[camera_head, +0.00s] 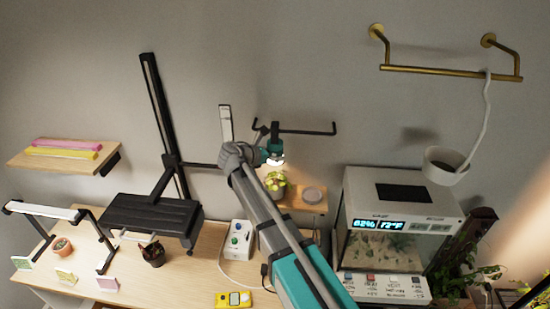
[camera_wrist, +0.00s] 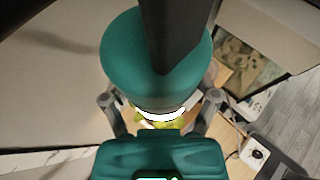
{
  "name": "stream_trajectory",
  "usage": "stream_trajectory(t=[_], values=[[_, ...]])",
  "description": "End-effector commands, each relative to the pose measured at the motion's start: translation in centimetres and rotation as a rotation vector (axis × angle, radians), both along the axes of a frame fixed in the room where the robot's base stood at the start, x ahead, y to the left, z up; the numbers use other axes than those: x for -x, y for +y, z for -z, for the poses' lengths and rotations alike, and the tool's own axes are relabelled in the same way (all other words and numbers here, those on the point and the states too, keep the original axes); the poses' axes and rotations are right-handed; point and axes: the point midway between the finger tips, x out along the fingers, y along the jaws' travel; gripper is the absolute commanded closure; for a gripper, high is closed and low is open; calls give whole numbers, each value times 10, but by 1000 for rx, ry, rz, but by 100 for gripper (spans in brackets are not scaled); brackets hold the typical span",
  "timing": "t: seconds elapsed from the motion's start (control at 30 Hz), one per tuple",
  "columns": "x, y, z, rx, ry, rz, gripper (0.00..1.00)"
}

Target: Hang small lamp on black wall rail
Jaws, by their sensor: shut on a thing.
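The small lamp (camera_head: 274,152) has a teal shade, a glowing underside and a dark upright strap or hook. My gripper (camera_head: 265,156) is shut on it and holds it up near the wall. In the wrist view the lamp (camera_wrist: 125,60) fills the upper middle, its dark strap rising over it, with gripper fingers (camera_wrist: 160,104) on both sides. The black wall rail (camera_head: 305,131) is a thin bar with upturned ends. The lamp's top overlaps the rail's left part in the head view. I cannot tell whether the hook touches the rail.
A small potted plant (camera_head: 276,182) stands on a wooden shelf (camera_head: 308,205) below the lamp. A terrarium (camera_head: 392,225) is to the right. A brass rail (camera_head: 440,71) with a hanging white pot (camera_head: 446,168) is upper right. A black stand (camera_head: 165,125) rises at left.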

Motion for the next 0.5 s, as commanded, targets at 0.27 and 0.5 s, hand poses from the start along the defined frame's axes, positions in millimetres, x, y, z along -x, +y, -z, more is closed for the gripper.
stream_trajectory(t=[0.27,0.5], values=[[-9,0,8,0,0,0,81],[-9,0,14,1,-1,0,81]])
